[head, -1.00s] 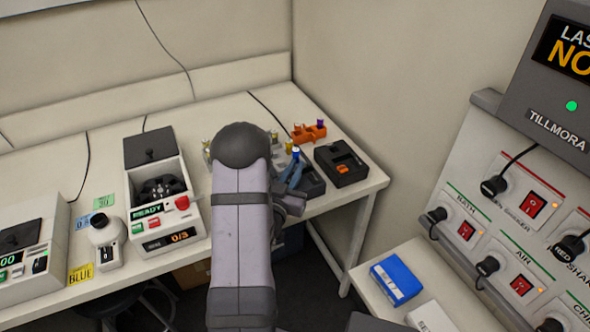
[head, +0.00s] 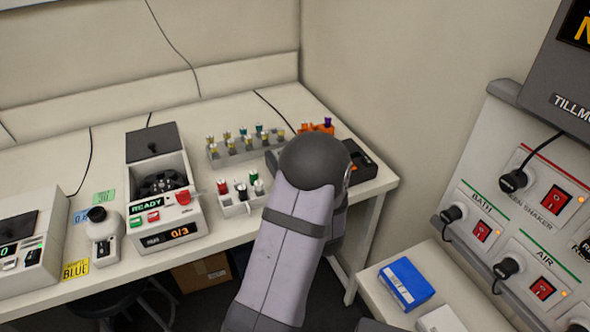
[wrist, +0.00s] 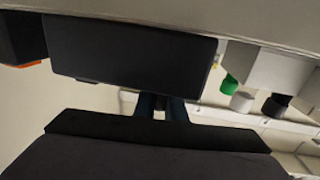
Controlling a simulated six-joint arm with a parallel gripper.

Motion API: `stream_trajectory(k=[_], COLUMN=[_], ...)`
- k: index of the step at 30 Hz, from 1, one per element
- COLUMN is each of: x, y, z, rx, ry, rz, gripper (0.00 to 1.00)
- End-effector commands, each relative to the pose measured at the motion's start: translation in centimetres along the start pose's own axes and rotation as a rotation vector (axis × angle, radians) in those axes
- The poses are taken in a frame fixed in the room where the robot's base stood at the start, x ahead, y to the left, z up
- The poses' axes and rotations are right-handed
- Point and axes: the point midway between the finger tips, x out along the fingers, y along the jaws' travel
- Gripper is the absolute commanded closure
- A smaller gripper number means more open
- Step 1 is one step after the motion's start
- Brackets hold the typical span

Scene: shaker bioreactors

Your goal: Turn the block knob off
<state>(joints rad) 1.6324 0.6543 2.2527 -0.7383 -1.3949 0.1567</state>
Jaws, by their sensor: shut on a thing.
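In the wrist view, which looks upside down, the dark block (wrist: 130,50) fills the upper middle. My gripper (wrist: 160,103) shows as two dark blue fingers close together at the block's edge. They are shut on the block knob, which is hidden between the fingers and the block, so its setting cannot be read. In the head view my arm's rounded grey joint covers the block, the knob and the gripper.
A black box with an orange part (head: 360,165) stands right of my arm. A white rack with coloured caps (head: 238,208) and a grey vial rack (head: 222,152) stand to the left. A device reading READY (head: 160,200) is farther left. A switch panel (head: 520,220) is at right.

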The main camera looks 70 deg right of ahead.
Motion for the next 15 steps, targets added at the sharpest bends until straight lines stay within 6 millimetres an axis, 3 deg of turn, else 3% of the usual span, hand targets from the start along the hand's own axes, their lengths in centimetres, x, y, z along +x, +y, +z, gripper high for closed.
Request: stream_trajectory(k=[15], x=[0.01], y=[-0.49], z=[-0.14], rx=[-0.001], ry=[0.003], rz=[-0.138], gripper=[1.00])
